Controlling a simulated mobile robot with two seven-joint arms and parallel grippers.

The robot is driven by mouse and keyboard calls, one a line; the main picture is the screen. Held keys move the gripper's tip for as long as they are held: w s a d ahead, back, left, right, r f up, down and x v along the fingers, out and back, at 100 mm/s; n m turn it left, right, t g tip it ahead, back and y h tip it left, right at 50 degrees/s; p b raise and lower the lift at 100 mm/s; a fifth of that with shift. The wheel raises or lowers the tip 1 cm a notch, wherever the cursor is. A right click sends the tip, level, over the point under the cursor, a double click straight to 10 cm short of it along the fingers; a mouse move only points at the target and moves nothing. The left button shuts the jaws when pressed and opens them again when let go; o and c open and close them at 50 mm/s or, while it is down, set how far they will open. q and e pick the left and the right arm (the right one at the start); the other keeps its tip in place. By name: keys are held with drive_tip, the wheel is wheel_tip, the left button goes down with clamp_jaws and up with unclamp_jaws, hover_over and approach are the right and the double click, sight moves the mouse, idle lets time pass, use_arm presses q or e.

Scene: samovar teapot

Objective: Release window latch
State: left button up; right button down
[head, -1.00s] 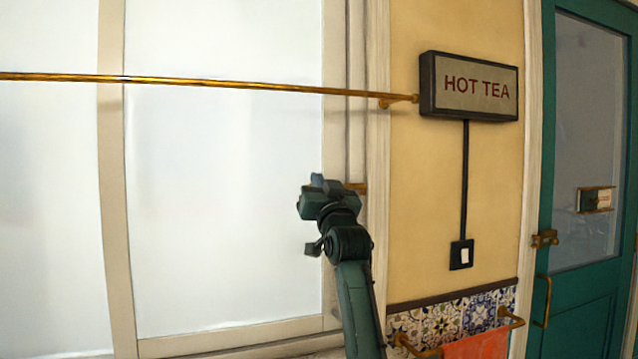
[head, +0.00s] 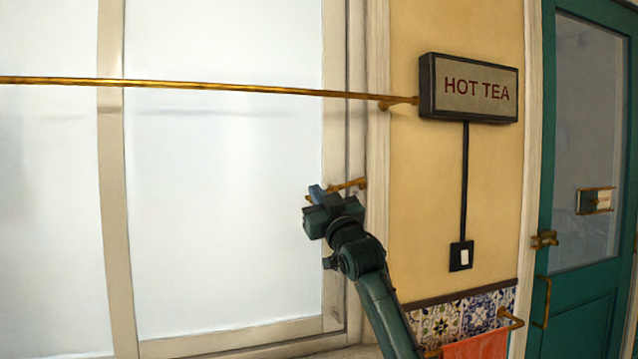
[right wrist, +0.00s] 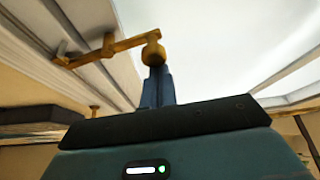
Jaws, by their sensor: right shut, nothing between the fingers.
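The brass window latch (head: 347,184) is on the right side of the window frame. It slants, its right end higher, and runs behind my right gripper, with a bit of brass showing left of the fingers. In the right wrist view the latch arm (right wrist: 108,48) reaches out from the frame to a round knob (right wrist: 153,52). My right gripper (head: 317,193) is shut with nothing held. Its blue fingertips (right wrist: 157,72) are right at the knob; whether they touch it I cannot tell. My left gripper is not in view.
A brass rail (head: 230,88) crosses the window (head: 220,200) above my right gripper. To the right are a HOT TEA sign (head: 478,90), a wall switch (head: 461,255), an orange towel (head: 478,346) on a brass bar and a green door (head: 570,290).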

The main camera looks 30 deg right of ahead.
use_arm(q)
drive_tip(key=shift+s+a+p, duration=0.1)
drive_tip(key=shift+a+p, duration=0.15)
drive_tip(key=shift+p, duration=0.2)
use_arm(e)
drive_tip(key=f+n, duration=0.1)
drive_tip(key=f+n+y, duration=0.1)
drive_tip(key=shift+d+f+n+y, duration=0.1)
drive_tip(key=shift+d+n+y, duration=0.2)
idle(0.3)
